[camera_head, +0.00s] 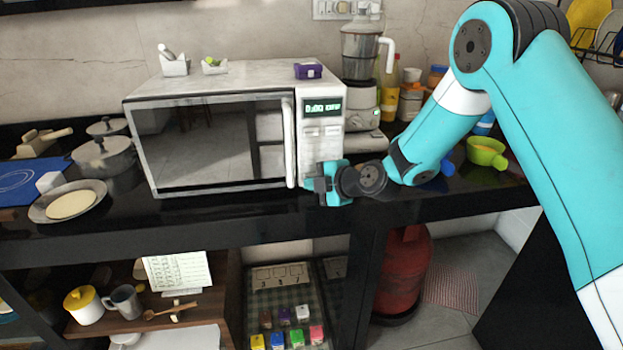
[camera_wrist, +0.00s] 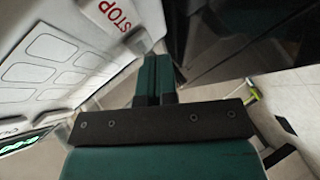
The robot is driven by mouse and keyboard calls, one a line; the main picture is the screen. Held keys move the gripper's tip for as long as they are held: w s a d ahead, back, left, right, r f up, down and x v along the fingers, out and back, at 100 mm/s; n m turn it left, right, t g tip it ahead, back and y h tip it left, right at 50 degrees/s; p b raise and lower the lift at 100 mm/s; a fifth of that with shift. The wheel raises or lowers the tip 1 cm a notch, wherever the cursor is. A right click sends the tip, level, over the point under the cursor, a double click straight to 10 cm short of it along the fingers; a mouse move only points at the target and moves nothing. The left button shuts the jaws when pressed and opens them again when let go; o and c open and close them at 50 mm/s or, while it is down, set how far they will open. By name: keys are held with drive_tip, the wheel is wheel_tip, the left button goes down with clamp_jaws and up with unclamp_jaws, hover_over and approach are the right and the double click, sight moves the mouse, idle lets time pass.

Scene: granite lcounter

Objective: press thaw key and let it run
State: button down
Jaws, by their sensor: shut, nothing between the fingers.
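The white microwave (camera_head: 305,77) stands on the black counter with its dark door shut. Its green display (camera_head: 323,107) is lit, but I cannot read its text surely. My gripper (camera_head: 318,184) is at the lower part of the control panel, hiding some of it. In the wrist view my gripper (camera_wrist: 153,62) is shut and empty, with its fingertips close to the panel. The keypad (camera_wrist: 42,75) shows several pale keys at the left with no readable labels. The STOP key (camera_wrist: 116,14) has red letters, just above the fingertips. I cannot tell whether the fingers touch the panel.
A blender (camera_head: 360,55) stands right behind the microwave. A purple item (camera_head: 308,71) and small white holders lie on top. Pots (camera_head: 104,155) and a plate (camera_head: 45,203) are on the left counter. A green bowl (camera_head: 486,152) is on the right.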

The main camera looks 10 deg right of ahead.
drive_tip(key=shift+w+b, duration=0.3)
drive_tip(key=shift+w, duration=0.05)
idle(0.5)
idle(0.3)
drive_tip(key=shift+s+b, duration=0.65)
drive_tip(key=shift+s, duration=0.15)
drive_tip(key=shift+s+f+b, duration=0.15)
drive_tip(key=shift+s+b, duration=0.75)
drive_tip(key=shift+s, duration=0.4)
drive_tip(key=shift+s+b, duration=0.55)
drive_tip(key=shift+s, duration=0.65)
